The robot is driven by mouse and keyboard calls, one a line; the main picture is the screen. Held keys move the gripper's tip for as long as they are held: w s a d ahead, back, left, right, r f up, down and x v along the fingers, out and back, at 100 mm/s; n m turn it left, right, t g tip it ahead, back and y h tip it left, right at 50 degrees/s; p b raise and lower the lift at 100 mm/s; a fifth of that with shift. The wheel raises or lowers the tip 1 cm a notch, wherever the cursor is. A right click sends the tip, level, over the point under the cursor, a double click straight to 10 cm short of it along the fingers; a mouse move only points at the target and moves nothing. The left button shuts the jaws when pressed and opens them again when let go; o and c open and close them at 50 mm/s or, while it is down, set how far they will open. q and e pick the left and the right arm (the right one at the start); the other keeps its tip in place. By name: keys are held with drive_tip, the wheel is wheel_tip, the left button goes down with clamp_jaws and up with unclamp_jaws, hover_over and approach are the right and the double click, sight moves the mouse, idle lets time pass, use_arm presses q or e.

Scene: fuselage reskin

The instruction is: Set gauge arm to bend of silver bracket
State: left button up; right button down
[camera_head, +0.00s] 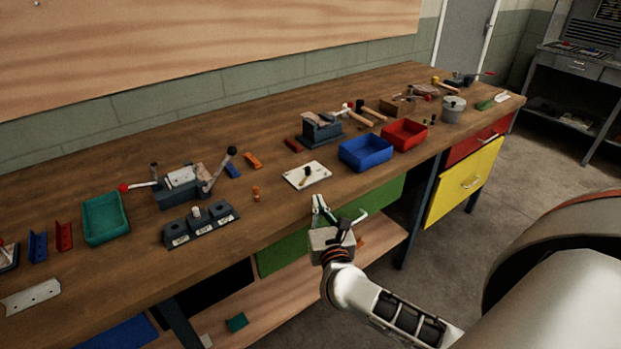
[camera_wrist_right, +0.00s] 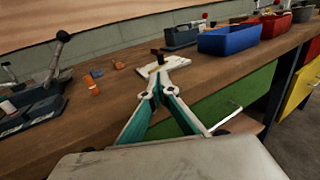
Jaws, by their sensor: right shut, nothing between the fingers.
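A white plate (camera_head: 297,179) with a small dark-topped knob lies on the workbench; it may be the gauge, but its arm is too small to make out. It also shows in the right wrist view (camera_wrist_right: 172,66), just beyond my fingertips. A silver piece with holes (camera_head: 30,297) lies at the bench's front left; I cannot tell its bend. My right gripper (camera_head: 317,203) is shut and empty by the bench's front edge, in front of the plate. Its fingers meet in the right wrist view (camera_wrist_right: 157,84). My left gripper is out of view.
A bending tool (camera_head: 180,190) with levers and a dark three-part block (camera_head: 201,227) stand left. A green tray (camera_head: 105,218), blue bin (camera_head: 365,153) and red bin (camera_head: 404,134) stand on the bench. An orange piece (camera_head: 256,193) lies left of the plate. Front left is mostly clear.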

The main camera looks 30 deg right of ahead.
sight(309, 171)
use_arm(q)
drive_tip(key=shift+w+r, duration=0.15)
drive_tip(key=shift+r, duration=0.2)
use_arm(e)
drive_tip(key=x, duration=1.1)
drive_tip(key=shift+w+d, duration=0.2)
drive_tip(key=shift+w, duration=0.1)
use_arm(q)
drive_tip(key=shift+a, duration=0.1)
use_arm(e)
drive_tip(key=shift+d, duration=0.1)
